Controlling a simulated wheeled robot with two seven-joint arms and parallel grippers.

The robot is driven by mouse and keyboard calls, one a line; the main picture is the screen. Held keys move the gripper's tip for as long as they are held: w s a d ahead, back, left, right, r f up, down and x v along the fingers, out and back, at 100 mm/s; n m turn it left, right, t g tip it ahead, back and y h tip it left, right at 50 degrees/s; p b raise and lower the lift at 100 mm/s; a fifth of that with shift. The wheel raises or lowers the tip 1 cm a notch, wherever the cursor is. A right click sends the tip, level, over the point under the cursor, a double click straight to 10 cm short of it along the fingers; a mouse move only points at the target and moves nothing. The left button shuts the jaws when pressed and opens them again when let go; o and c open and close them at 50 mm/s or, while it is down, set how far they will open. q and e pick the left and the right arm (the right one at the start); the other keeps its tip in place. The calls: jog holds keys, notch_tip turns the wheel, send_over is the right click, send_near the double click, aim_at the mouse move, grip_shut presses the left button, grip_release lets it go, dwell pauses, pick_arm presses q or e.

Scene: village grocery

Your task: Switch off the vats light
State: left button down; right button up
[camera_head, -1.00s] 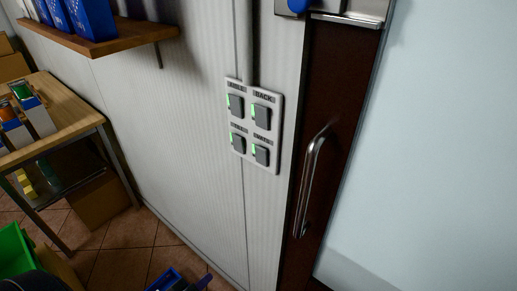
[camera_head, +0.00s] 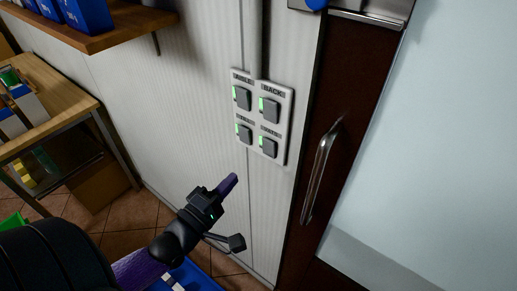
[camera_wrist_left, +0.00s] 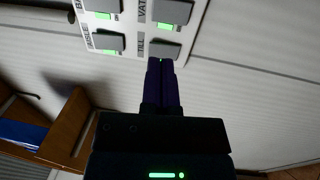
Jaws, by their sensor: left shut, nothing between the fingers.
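A white switch panel (camera_head: 285,128) on the wall carries two rows of two grey rocker switches. The vats switch (camera_head: 268,147) is at the lower right, with a green light glowing beside it; in the left wrist view the vats switch (camera_wrist_left: 172,11) is at the top and its light also glows. The till switch (camera_head: 244,133) is left of it; in the left wrist view (camera_wrist_left: 160,50) it is just past my fingertips. My left gripper (camera_head: 231,181), with purple fingers, is shut and empty below the panel; its fingertips (camera_wrist_left: 155,64) appear apart from the vats switch. My right gripper is out of view.
The aisle switch (camera_head: 241,98) and back switch (camera_head: 269,109) are above, both with green lights. A dark door with a metal handle (camera_head: 321,175) stands right of the panel. A wooden shelf (camera_head: 105,38) juts out at upper left, above a table (camera_head: 62,95).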

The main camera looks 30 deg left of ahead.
aim_at(265, 144)
pick_arm(q)
jog(key=w, duration=0.6)
jog(key=w+r, duration=0.1)
jog(key=w, duration=0.3)
jog(key=shift+d+r, duration=0.1)
jog(key=shift+d, duration=0.3)
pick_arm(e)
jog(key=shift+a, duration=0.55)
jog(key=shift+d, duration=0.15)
